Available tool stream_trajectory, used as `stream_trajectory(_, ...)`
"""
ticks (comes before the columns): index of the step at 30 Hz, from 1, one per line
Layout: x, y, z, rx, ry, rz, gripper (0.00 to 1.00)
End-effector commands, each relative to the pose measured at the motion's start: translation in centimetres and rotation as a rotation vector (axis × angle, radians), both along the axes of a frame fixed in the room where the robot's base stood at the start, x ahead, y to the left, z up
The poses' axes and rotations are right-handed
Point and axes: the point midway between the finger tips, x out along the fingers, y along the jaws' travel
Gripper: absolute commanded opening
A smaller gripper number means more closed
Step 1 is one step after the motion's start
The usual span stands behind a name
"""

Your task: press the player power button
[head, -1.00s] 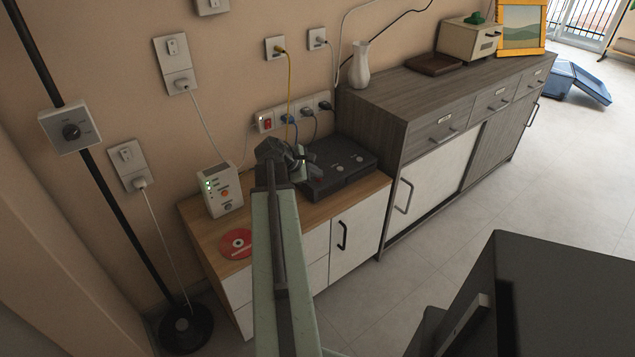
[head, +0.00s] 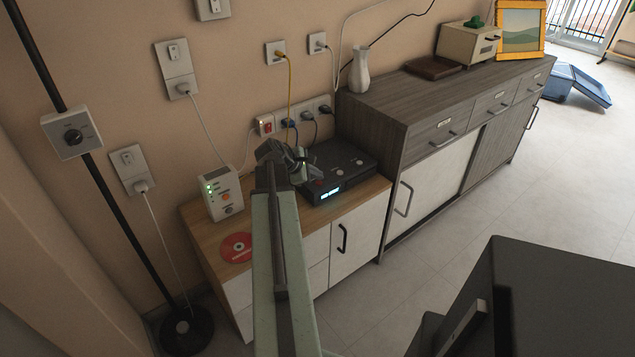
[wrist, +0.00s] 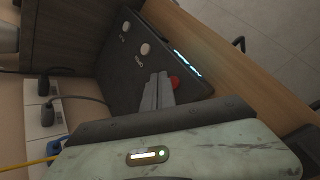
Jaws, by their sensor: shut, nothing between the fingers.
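The player (head: 345,165) is a flat dark box on the wooden top of the low cabinet. Its front display (head: 331,194) is lit with pale blue text. In the wrist view the player (wrist: 118,72) shows two white knobs and a red button (wrist: 174,83), which I take for the power button. My gripper (wrist: 160,88) is shut and empty, its fingertips right beside the red button and partly covering it. I cannot tell whether they touch it. In the head view my gripper (head: 300,168) is over the player's left end.
A white box with green lights (head: 222,194) and a red disc (head: 236,247) lie to the left on the cabinet top (head: 203,236). A power strip (head: 294,118) with plugs is on the wall behind. A taller grey cabinet (head: 400,100) stands directly to the right.

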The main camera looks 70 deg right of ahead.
Motion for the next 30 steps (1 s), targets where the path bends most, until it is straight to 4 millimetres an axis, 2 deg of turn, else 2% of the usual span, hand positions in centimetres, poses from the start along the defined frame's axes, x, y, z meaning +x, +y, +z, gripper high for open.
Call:
stream_trajectory(8, 0.0, 0.0, 0.3, 0.0, 0.0, 0.0, 0.0)
stream_trajectory(24, 0.0, 0.0, 6.2, 0.0, 0.0, 0.0, 0.0)
stream_trajectory(30, 0.0, 0.0, 6.0, 0.0, 0.0, 0.0, 0.0)
